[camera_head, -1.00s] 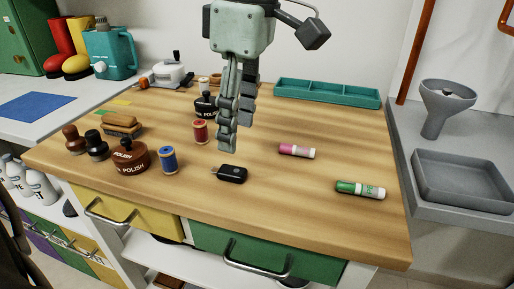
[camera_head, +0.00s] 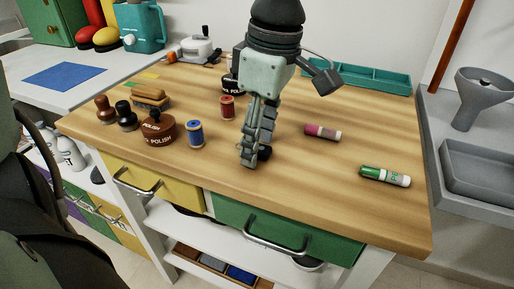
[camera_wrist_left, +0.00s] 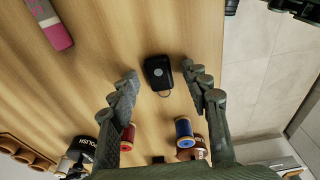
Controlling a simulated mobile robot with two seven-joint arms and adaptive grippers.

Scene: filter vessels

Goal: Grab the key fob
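The black key fob (camera_head: 265,154) lies on the wooden tabletop near its front edge. In the head view it is mostly hidden behind my left gripper (camera_head: 250,162), which points down at it. In the left wrist view the whole fob (camera_wrist_left: 157,72) shows, with a small dark ring at its lower end. There my left gripper (camera_wrist_left: 160,76) is open, one finger on each side of the fob, with gaps between. Nothing is held. I cannot tell the exact height of the fingertips above the table. My right gripper is in neither view.
A blue spool (camera_head: 195,134), a red spool (camera_head: 227,108) and a brown polish tin (camera_head: 158,131) stand left of the gripper. A pink marker (camera_head: 322,132) and a green marker (camera_head: 385,176) lie to the right. A teal tray (camera_head: 362,77) is at the back.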

